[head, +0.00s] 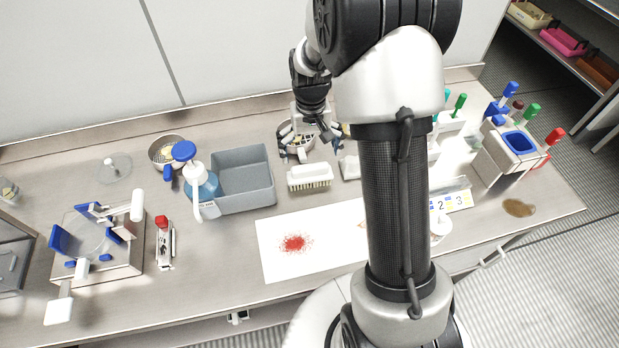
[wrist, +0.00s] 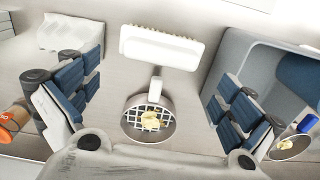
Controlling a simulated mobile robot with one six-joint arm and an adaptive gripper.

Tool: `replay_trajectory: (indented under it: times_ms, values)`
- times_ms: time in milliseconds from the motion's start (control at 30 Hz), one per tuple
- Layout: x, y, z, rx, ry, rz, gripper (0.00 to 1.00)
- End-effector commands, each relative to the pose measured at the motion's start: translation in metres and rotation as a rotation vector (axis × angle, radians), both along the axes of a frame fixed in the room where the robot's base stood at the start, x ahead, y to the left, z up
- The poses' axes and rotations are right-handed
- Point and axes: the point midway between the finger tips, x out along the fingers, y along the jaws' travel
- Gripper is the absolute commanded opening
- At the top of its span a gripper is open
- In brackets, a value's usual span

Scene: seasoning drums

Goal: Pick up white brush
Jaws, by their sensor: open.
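The white brush (head: 310,177) lies on the counter, bristles showing along its near side, just right of the grey bin. In the wrist view the white brush (wrist: 160,47) is at the top centre, ahead of the fingers. My gripper (head: 312,146) is open and empty, above the counter and behind the brush. In the wrist view my gripper (wrist: 158,95) has its blue-padded fingers spread wide to left and right, with the brush beyond them and not between them. I cannot tell its exact height.
The grey bin (head: 243,178) is left of the brush, with a blue-topped bottle (head: 205,185) at its corner. A handled strainer (wrist: 150,118) with yellow bits lies below the gripper. A white sheet (head: 270,265) with red powder is in front.

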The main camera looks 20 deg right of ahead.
Motion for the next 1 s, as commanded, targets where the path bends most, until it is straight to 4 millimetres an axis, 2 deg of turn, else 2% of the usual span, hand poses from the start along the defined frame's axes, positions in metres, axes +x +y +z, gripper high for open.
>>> replay_trajectory:
  times_ms: [33, 333, 600, 867, 1000]
  values:
    - [0.0, 0.0, -0.008, 0.0, 0.002, 0.0, 1.0]
    - [-0.001, 0.001, -0.026, 0.0, 0.001, 0.0, 1.0]
    - [-0.003, 0.002, -0.065, 0.0, 0.002, 0.0, 1.0]
    - [-0.002, 0.002, -0.066, 0.0, -0.001, 0.0, 1.0]
    - [-0.002, 0.002, -0.066, 0.0, 0.0, 0.0, 0.91]
